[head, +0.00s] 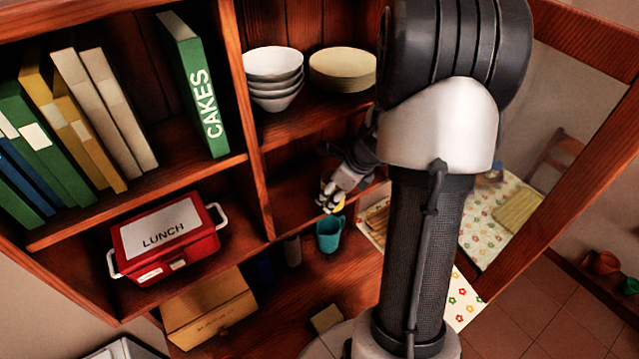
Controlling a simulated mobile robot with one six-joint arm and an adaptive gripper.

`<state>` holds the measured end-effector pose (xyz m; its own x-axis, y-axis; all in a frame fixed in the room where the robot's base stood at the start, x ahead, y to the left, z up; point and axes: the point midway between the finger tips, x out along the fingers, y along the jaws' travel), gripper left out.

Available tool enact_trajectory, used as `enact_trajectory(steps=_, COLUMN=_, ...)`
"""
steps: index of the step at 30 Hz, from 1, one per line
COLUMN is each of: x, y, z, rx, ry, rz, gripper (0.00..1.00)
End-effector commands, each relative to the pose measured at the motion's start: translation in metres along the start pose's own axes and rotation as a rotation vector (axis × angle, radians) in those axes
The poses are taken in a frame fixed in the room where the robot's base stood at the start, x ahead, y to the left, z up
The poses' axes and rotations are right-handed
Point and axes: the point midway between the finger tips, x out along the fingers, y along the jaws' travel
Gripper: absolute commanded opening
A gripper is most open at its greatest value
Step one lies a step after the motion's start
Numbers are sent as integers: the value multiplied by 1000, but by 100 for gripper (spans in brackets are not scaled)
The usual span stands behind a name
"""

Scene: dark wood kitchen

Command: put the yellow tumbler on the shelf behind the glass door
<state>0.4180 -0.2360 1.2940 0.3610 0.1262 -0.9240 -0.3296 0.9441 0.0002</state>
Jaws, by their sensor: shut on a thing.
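The yellow tumbler (326,182) is mostly hidden behind the fingers of my gripper (334,196), which is shut on it. The gripper and tumbler are at the right compartment of the wooden cupboard, by the lower shelf (290,196) below the bowls. I cannot tell whether the tumbler touches that shelf. The glass door (560,225) stands open at the right, with a wooden frame. My arm hides the right part of the compartment and the door's hinge side.
White bowls (273,78) and a stack of plates (343,70) fill the shelf above. A teal mug (329,235) stands below the gripper. A red lunch box (168,238), books (85,115) and a cardboard box (208,308) are at the left.

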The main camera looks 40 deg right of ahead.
Motion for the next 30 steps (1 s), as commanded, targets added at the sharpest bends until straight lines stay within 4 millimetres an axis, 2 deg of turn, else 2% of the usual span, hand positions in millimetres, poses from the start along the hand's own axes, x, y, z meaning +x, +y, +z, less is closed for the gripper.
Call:
enact_trajectory(steps=5, x=4, y=0, z=11, rx=-2, ry=0, rz=0, gripper=24)
enact_trajectory(steps=12, x=17, y=0, z=44, rx=-4, ry=0, rz=0, gripper=24)
enact_trajectory(steps=25, x=27, y=0, z=36, rx=0, ry=0, rz=0, gripper=24)
enact_trajectory(steps=26, x=26, y=0, z=37, rx=0, ry=0, rz=-1, gripper=50)
enact_trajectory(steps=30, x=26, y=0, z=37, rx=0, ry=0, rz=0, gripper=59)
